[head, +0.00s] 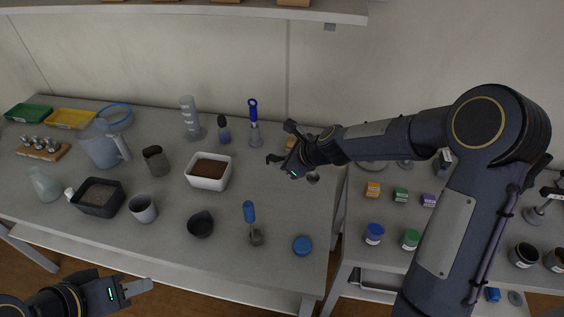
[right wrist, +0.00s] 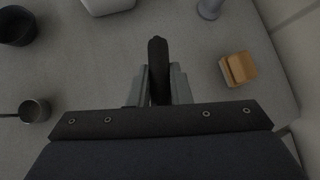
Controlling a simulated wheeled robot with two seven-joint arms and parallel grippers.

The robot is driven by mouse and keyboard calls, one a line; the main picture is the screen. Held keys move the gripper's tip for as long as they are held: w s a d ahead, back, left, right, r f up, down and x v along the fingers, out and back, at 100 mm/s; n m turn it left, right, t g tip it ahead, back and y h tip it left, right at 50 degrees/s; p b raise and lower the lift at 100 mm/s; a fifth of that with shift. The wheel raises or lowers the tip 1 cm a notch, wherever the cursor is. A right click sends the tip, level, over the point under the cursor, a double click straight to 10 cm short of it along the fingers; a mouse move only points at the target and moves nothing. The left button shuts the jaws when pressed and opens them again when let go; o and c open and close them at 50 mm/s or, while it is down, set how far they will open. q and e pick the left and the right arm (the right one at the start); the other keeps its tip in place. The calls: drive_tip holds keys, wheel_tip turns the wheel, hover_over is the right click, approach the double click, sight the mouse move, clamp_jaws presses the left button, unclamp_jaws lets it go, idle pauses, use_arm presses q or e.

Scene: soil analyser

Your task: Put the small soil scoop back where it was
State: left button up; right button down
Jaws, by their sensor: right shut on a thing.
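My right gripper (head: 276,160) is over the back right part of the table, in the head view. It also shows in the right wrist view (right wrist: 160,85), shut on a dark, rounded handle, which I take to be the small soil scoop (right wrist: 157,65). The handle sticks out past the fingertips; the scoop's other end is hidden. A white tub of brown soil (head: 209,170) stands to the left of this gripper. My left gripper (head: 130,288) is at the lower left, in front of the table; its jaw opening is unclear.
A small metal pan (right wrist: 35,108) lies near the right gripper. An orange block (right wrist: 238,68) sits on its other side. A black cup (head: 200,224), blue-handled tool (head: 249,213) and blue lid (head: 302,245) stand toward the front edge. A shelf (head: 200,9) overhangs the back.

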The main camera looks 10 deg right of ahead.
drive_tip(key=shift+f+b, duration=0.6)
drive_tip(key=shift+f, duration=0.1)
wheel_tip(320, 180, down, 5)
drive_tip(key=b, duration=0.5)
drive_tip(key=shift+f+b, duration=0.35)
drive_tip(key=shift+f, duration=0.2)
drive_tip(key=c, duration=1.3)
unclamp_jaws()
drive_tip(key=shift+o, duration=0.2)
drive_tip(key=shift+r, duration=0.1)
drive_tip(key=p+v, duration=0.1)
drive_tip(key=v, duration=0.7)
drive_tip(key=shift+s, duration=0.15)
drive_tip(key=s+d+r+n, duration=0.1)
drive_tip(key=s+r+n, duration=0.1)
drive_tip(key=s+n, duration=0.5)
drive_tip(key=s+d+r+n+h+p, duration=0.1)
drive_tip(key=s+d+r+n, duration=0.1)
drive_tip(key=s+n, duration=0.6)
drive_tip(key=s+d+r+n+g+h+p, duration=0.1)
drive_tip(key=s+d+r+n, duration=0.1)
drive_tip(key=s+n, duration=0.6)
drive_tip(key=s+r, duration=0.1)
drive_tip(key=s, duration=0.4)
